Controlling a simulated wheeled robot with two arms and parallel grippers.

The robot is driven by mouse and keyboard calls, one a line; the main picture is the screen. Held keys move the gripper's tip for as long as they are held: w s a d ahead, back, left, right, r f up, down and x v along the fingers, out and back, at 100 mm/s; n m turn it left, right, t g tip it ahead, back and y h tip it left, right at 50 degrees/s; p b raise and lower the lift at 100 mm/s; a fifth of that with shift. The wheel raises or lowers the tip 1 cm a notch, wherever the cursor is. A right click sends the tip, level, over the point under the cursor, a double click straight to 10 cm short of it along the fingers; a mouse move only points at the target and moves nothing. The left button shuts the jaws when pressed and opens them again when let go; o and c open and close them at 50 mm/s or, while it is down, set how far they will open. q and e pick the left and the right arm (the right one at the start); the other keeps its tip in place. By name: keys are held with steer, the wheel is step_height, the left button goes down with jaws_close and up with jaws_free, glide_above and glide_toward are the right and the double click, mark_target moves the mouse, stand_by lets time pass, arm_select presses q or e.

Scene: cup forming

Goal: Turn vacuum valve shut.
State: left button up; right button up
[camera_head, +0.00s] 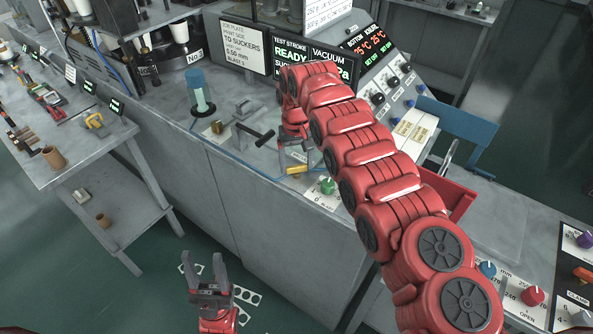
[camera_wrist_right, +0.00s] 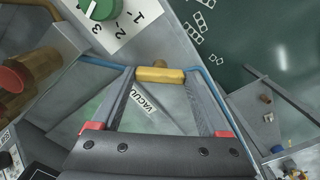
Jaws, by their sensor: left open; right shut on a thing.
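The vacuum valve shows as a small yellow handle (camera_head: 297,170) on the bench's front edge, left of a green knob. In the right wrist view the yellow handle (camera_wrist_right: 160,75) lies crosswise between my fingertips, beside a label partly reading "VACUU". My right gripper (camera_head: 293,156) reaches down to it and is shut on the handle; its fingertips also show in the wrist view (camera_wrist_right: 160,88). The valve's body is partly hidden by the fingers. My left gripper (camera_head: 206,268) is open and empty, low in front of the bench, over the floor.
The green knob (camera_head: 328,186) with a numbered plate sits close right of the valve. A black-handled lever (camera_head: 255,135) and a blue-topped cylinder (camera_head: 198,92) stand to the left. A blue hose (camera_wrist_right: 100,61) runs past the valve. A red bin (camera_head: 455,195) is behind my right arm.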

steer(key=shift+f+n+b, duration=0.15)
steer(key=shift+n+b, duration=0.55)
steer(key=shift+n, duration=0.2)
steer(key=shift+n+b, duration=0.45)
steer(key=shift+n, duration=0.55)
steer(key=n, duration=0.4)
steer(key=shift+r+b, duration=0.25)
steer(key=shift+b, duration=0.05)
steer(key=shift+n, duration=0.3)
steer(key=o, duration=1.2)
steer(key=shift+o, duration=0.2)
